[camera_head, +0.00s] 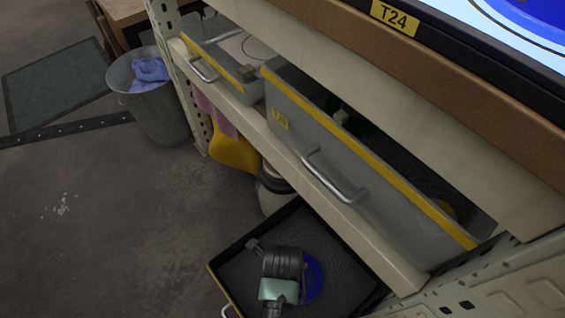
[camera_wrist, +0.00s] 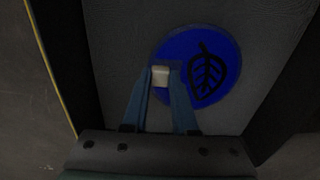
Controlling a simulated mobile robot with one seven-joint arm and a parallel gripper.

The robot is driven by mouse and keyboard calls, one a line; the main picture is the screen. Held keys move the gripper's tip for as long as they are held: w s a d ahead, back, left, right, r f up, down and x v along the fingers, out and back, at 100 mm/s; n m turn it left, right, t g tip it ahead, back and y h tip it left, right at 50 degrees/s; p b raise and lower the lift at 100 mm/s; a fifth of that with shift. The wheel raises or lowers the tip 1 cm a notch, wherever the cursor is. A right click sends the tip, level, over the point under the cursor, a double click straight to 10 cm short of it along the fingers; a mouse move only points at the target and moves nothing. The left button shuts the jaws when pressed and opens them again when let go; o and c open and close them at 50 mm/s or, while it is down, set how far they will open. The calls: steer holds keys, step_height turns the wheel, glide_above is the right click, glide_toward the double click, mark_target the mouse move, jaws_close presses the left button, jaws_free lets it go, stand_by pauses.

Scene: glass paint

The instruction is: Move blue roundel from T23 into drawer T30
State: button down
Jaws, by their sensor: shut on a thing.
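The blue roundel (camera_wrist: 182,47), a disc with a dark leaf drawn on it, shows in the wrist view. My gripper (camera_wrist: 160,77) is shut on a small pale block-like knob on the roundel's face. In the head view the roundel (camera_head: 314,279) shows partly behind my gripper (camera_head: 298,272). Both are at the low open dark drawer (camera_head: 345,283), within its outline. I cannot tell whether the roundel touches the drawer floor.
Above stands a grey drawer (camera_head: 375,193) with a yellow edge, pulled open. A smaller open drawer (camera_head: 212,68) is to its left. The T24 label (camera_head: 395,17) is on the upper shelf edge. A bin (camera_head: 160,112) and yellow cloth (camera_head: 234,156) stand left of and below the shelf.

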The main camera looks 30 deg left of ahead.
steer(key=shift+f, duration=0.25)
stand_by(0.7)
steer(key=shift+p, duration=1.05)
steer(key=shift+f, duration=0.3)
stand_by(0.6)
steer(key=c, duration=0.6)
jaws_free()
step_height(320, 180, up, 13)
steer(key=p, duration=0.8)
steer(key=shift+s+f, duration=0.1)
steer(key=shift+s, duration=0.05)
